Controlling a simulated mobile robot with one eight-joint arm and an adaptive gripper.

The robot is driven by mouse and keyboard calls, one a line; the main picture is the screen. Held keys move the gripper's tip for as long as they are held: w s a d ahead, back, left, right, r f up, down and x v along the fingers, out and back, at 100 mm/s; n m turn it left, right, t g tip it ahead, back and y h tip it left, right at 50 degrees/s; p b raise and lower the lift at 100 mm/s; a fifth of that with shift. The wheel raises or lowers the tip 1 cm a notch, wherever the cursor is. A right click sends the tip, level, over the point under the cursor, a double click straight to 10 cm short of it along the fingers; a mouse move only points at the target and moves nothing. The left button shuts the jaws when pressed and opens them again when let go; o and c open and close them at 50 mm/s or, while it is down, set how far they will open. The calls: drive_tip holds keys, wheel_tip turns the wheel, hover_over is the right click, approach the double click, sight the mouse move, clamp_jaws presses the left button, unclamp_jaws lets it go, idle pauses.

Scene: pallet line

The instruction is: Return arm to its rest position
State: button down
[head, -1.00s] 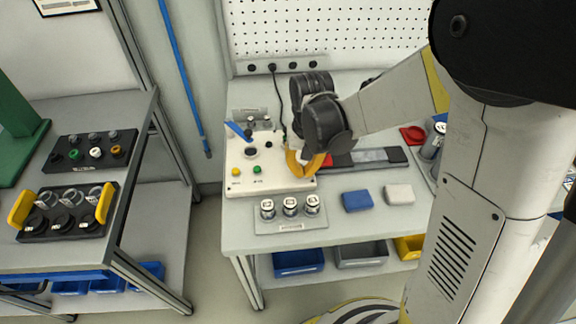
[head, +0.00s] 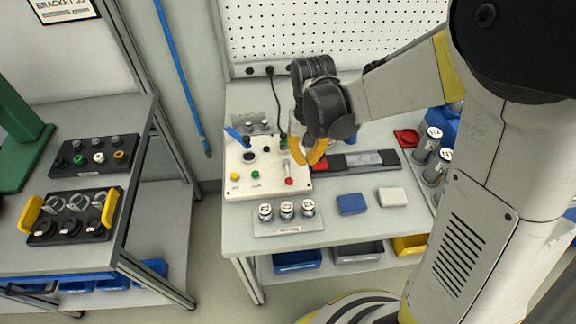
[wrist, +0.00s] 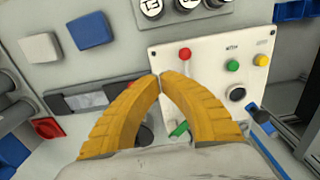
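My gripper (head: 306,150) has two curved yellow fingers and hangs over the right part of the white control panel on the bench. In the wrist view the fingertips of my gripper (wrist: 161,75) meet, with nothing seen between them. The white control panel (head: 236,184) carries a red-knobbed lever (head: 289,180), a green button (head: 255,174), a yellow button (head: 235,177) and a blue lever. In the wrist view the red knob (wrist: 184,54) is beyond the fingertips and looks apart from them. My arm is stretched out from the right over the bench.
A dark tray (head: 345,161), blue block (head: 352,203), white block (head: 392,197) and labelled cylinders (head: 287,209) lie around the panel. More cylinders (head: 427,146) stand at right. A pegboard (head: 310,30) rises behind. A second bench (head: 85,258) is at left.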

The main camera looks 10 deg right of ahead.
drive_tip(key=shift+s+a, duration=0.1)
drive_tip(key=shift+r, duration=0.15)
drive_tip(key=s+d+r+t+b, duration=0.2)
drive_tip(key=s+d+r+t, duration=0.4)
drive_tip(key=s+r, duration=0.5)
drive_tip(key=shift+s+d+r+t, duration=0.3)
drive_tip(key=shift+s+r+t, duration=0.15)
drive_tip(key=shift+t, duration=0.15)
idle(1.8)
